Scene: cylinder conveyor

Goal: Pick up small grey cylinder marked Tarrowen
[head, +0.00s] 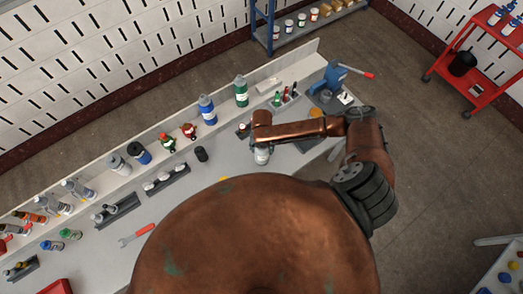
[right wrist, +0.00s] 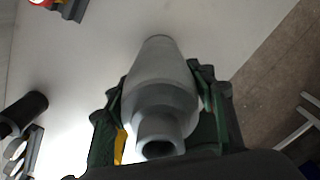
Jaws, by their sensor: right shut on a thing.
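My right gripper (right wrist: 160,105) is shut on a small grey cylinder (right wrist: 160,85) with a stepped, narrower near end. In the right wrist view it sits between the two green-padded fingers. In the head view its pale lower part (head: 262,156) shows beneath my right gripper, over the right part of the bench. No marking can be read on it, and I cannot tell whether it touches the bench. My left gripper is not in view.
The grey bench (head: 205,180) holds a black cylinder (head: 201,154), a blue bottle (head: 207,109), a green bottle (head: 241,91) and a red-handled wrench (head: 136,235). A blue vise (head: 330,78) stands at the far right end. My copper arm hides the bench's front.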

